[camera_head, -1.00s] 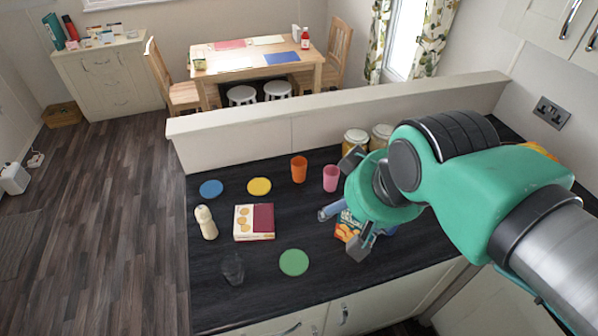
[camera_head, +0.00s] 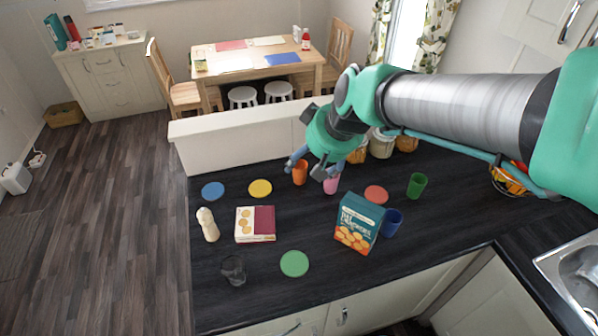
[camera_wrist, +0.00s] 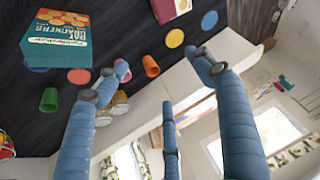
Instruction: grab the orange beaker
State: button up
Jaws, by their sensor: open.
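The orange beaker (camera_head: 300,176) stands upright on the dark counter, close to the low white wall. Its upper part is near my gripper's fingers in the head view. My gripper (camera_head: 305,167) is open and empty above the counter, with fingers toward the orange and pink beakers. In the wrist view the orange beaker (camera_wrist: 151,67) appears between the spread fingertips of my gripper (camera_wrist: 160,62). Whether a finger touches it I cannot tell. The pink beaker (camera_head: 331,184) stands just to its right, partly covered by a finger; it also shows in the wrist view (camera_wrist: 123,73).
A green beaker (camera_head: 417,185), a blue beaker (camera_head: 391,222) and a cracker box (camera_head: 358,222) stand to the right. Jars (camera_head: 381,146) are behind my gripper by the low wall (camera_head: 235,143). Flat coloured discs, a bottle (camera_head: 208,225) and a glass (camera_head: 233,269) occupy the left.

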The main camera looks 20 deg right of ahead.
jog(key=w+d+f+p, duration=0.1)
jog(key=w+d+f, duration=0.2)
jog(key=w+f, duration=0.6)
jog(key=w+d+f+p, duration=0.1)
jog(key=w+d+f, duration=0.3)
jog(key=w+f, duration=0.5)
jog(key=w, duration=0.3)
jog(key=shift+d+f+h, duration=0.2)
jog(key=shift+f+h, duration=0.1)
jog(key=shift+w, duration=0.15)
jog(key=b, duration=0.1)
send_over(303, 178)
jog(key=shift+w+f, duration=0.15)
jog(key=shift+f, duration=3.55)
jog(key=shift+b+x, duration=0.65)
jog(key=shift+x, duration=2)
jog(key=c, duration=1)
